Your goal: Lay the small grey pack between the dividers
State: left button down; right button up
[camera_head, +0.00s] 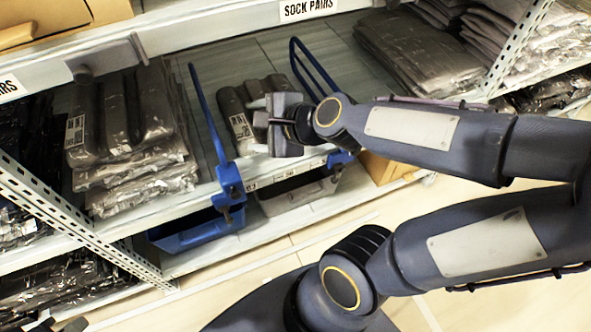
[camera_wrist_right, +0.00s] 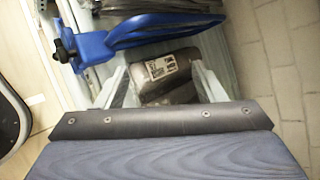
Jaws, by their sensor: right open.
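The small grey pack (camera_head: 242,125) lies on the shelf between two blue dividers, the left divider (camera_head: 212,130) and the right divider (camera_head: 318,70). Its white label faces up. It also shows in the right wrist view (camera_wrist_right: 170,70), between the fingers. My right gripper (camera_head: 285,125) is open over the pack's right part, with fingers on both sides. The wrist view also shows the open gripper (camera_wrist_right: 165,85). I cannot tell if the fingers touch the pack. Other grey packs beyond it are partly hidden. My left arm runs along the bottom; two grey tips at the lower-left edge may be its gripper.
A stack of grey packs (camera_head: 130,130) stands left of the left divider, and flat dark packs (camera_head: 420,55) lie on the right. A blue bin (camera_head: 200,232) and a grey bin (camera_head: 300,192) sit below. Perforated posts (camera_head: 70,225) and the upper shelf edge limit room.

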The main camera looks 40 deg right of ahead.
jog(key=s+f+n+g, duration=0.1)
jog(key=s+n+g, duration=0.1)
jog(key=s+n, duration=0.5)
jog(key=s+a+f+n+g, duration=0.1)
jog(key=s+n+g, duration=0.2)
jog(key=s+n, duration=0.4)
jog(key=n, duration=0.6)
jog(key=shift+f, duration=0.3)
notch_tip(320, 180, up, 28)
jog(key=p, duration=2.8)
